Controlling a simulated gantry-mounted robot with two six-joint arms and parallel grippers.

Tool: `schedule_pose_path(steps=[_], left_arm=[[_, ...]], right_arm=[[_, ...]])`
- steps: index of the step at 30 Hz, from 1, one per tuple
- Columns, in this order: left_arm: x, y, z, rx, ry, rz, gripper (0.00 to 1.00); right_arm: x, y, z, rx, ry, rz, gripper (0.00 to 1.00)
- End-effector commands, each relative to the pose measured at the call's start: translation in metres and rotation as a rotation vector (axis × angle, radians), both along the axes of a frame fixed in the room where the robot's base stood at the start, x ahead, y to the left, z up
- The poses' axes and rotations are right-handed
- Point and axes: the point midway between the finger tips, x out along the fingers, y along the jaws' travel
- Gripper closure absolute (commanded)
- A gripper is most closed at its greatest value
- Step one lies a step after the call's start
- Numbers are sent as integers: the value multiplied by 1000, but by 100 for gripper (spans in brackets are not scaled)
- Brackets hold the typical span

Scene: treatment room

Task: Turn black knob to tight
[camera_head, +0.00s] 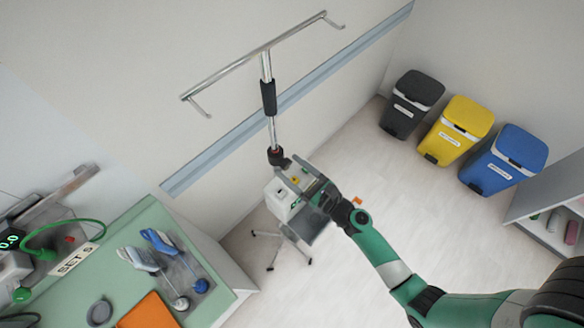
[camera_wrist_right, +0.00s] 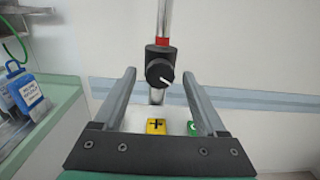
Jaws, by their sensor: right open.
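The black knob (camera_wrist_right: 160,72) sits on a dark clamp on the silver pole (camera_head: 272,130), with a red band just above the clamp in the right wrist view. A white line on its face points to the lower right. In the head view the knob (camera_head: 277,157) is small, just beyond my fingertips. My right gripper (camera_head: 290,170) is open. In the right wrist view its fingers (camera_wrist_right: 159,75) stand on either side of the knob, with clear gaps; contact cannot be seen. My left gripper is not in view.
A white device with yellow and green labels (camera_head: 281,200) is below my right gripper, on a wheeled stand. A green table (camera_head: 75,285) with tools is at the lower left. Black, yellow and blue bins (camera_head: 455,130) stand at the upper right. Floor between is clear.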

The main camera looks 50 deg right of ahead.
Motion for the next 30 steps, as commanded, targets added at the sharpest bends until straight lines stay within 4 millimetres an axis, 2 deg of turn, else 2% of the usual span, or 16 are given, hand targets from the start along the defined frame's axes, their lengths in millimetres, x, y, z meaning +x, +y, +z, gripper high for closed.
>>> schedule_pose_path(steps=[1,2,13,23,30], left_arm=[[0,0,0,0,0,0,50],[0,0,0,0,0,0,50],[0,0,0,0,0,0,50],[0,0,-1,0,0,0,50],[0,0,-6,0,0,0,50]], right_arm=[[0,0,0,0,0,0,26],[0,0,0,0,0,0,32],[0,0,0,0,0,1,98],[0,0,0,-21,0,1,100],[0,0,-1,-120,6,1,100]])
